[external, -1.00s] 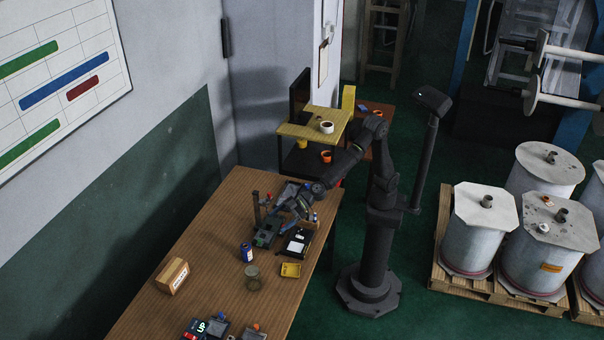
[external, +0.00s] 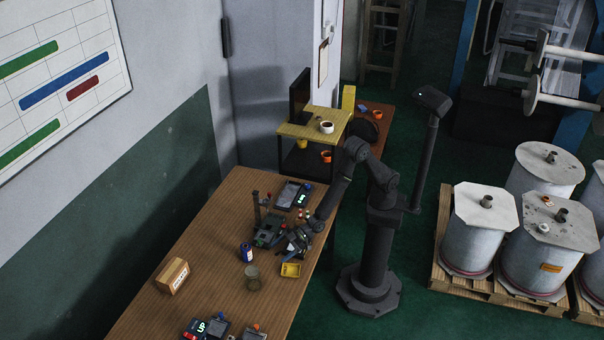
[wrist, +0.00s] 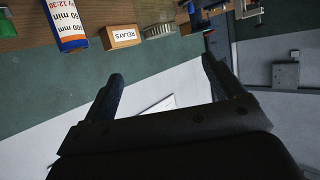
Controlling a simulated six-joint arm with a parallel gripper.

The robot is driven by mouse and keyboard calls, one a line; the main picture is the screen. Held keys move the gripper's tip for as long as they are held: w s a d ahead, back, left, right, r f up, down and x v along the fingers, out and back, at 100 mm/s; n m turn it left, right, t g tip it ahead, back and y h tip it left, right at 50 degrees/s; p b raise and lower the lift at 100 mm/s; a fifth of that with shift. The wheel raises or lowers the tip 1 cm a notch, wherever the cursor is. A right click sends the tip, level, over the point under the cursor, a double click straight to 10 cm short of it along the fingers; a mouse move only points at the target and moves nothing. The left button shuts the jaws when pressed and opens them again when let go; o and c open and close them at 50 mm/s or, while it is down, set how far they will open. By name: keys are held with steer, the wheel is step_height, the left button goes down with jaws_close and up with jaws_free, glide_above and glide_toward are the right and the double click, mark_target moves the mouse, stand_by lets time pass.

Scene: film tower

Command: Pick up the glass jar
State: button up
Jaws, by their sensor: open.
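The glass jar (external: 253,278) stands upright on the wooden table, between the blue can and the table's front edge. It is greenish and see-through. A pale glassy shape beside the relays box in the wrist view (wrist: 158,31) looks like the same jar, partly cut off by the top edge. My gripper (external: 284,252) is low over the table, up and to the right of the jar and apart from it. In the wrist view my gripper (wrist: 164,76) has its two fingers spread, with nothing between them.
A blue can (external: 247,253) stands just behind the jar. A relays box (external: 172,275) stands at left, and devices (external: 209,329) lie at the front. Bare table lies left of the jar.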

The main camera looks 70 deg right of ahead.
glide_toward(252, 270)
steer(key=x, duration=0.4)
steer(key=shift+s+f, duration=0.1)
steer(key=shift+f, duration=0.15)
steer(key=shift+x, duration=3.15)
steer(key=shift+r, duration=0.15)
steer(key=shift+c, duration=0.5)
steer(key=c, duration=1.4)
steer(key=shift+c, duration=0.3)
steer(key=shift+r, duration=0.15)
